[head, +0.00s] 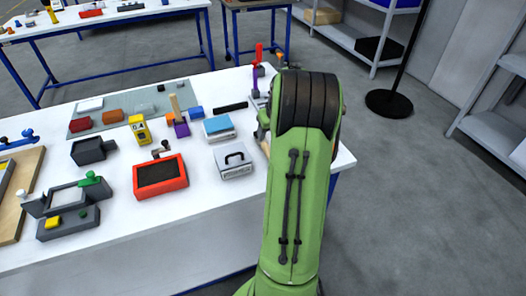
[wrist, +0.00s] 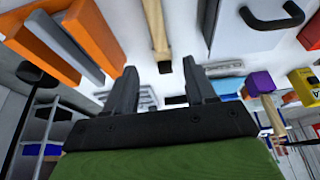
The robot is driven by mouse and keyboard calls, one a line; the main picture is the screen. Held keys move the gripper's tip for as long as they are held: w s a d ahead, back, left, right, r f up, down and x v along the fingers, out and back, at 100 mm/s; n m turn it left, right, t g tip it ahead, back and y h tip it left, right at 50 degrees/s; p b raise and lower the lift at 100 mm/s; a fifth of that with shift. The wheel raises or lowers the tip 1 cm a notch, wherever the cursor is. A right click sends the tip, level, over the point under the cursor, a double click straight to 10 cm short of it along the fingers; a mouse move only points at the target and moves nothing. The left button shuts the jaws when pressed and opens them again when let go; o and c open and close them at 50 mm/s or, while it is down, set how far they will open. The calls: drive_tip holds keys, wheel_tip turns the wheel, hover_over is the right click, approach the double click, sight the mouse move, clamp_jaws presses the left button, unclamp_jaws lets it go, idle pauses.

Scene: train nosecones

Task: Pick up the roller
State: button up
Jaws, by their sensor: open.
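My gripper (wrist: 163,82) is open and empty in the wrist view, with its two dark fingers apart. A pale wooden bar or handle (wrist: 156,28) with a dark end lies ahead of the gap between the fingers, apart from them; it may be the roller, but I cannot tell. Its edge seems to show beside my arm in the head view (head: 265,148), where my arm hides most of it and the gripper. A purple piece with a wooden handle (head: 180,120) stands mid-table and also shows at right in the wrist view (wrist: 258,84).
A grey case with a black handle (head: 233,163) and a blue-topped box (head: 218,128) stand close left of my arm. A red tray (head: 160,177) is further left. Orange blocks (wrist: 95,32) are left of the bar in the wrist view. The white table's (head: 200,225) front strip is clear.

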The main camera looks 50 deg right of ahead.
sight(266, 146)
drive_tip(key=b+x, duration=0.1)
drive_tip(key=x, duration=0.8)
drive_tip(key=shift+s+f+b, duration=0.1)
drive_tip(key=shift+f+b, duration=0.2)
drive_tip(key=shift+b, duration=0.05)
drive_tip(key=shift+r, duration=0.1)
clamp_jaws()
